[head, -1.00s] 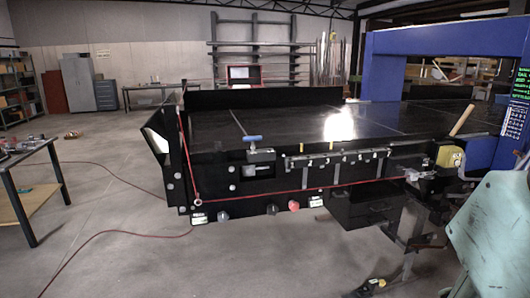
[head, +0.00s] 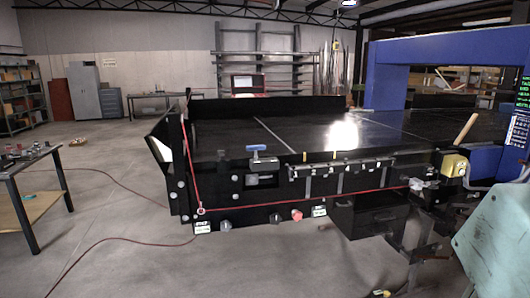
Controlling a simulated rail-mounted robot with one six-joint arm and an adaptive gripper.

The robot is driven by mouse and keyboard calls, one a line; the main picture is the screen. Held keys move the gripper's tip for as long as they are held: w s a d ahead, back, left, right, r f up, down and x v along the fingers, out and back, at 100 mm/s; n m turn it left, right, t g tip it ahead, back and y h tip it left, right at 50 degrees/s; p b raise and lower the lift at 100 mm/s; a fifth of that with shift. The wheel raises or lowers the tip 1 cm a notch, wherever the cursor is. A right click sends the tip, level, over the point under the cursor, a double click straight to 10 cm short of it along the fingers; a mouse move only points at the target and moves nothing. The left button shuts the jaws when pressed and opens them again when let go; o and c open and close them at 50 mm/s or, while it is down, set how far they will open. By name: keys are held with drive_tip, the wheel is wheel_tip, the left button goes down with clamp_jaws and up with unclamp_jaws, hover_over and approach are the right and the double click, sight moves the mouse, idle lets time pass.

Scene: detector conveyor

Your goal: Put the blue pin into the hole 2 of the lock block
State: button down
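A blue T-shaped handle, which looks like the blue pin (head: 256,148), stands upright at the front edge of the black conveyor table, left of centre in the head view. It rises from a small dark block (head: 263,163) that may be the lock block. The holes and their numbers are too small to make out, so I cannot tell which hole the pin is in or whether it only stands over one. My gripper is not in view.
The black conveyor table (head: 215,133) fills the middle, with a blue gantry (head: 390,78) at right. A red cord (head: 340,194) runs along its front, above several knobs. A yellow box (head: 455,165) sits at the front right. A workbench (head: 28,160) stands left; open floor lies between.

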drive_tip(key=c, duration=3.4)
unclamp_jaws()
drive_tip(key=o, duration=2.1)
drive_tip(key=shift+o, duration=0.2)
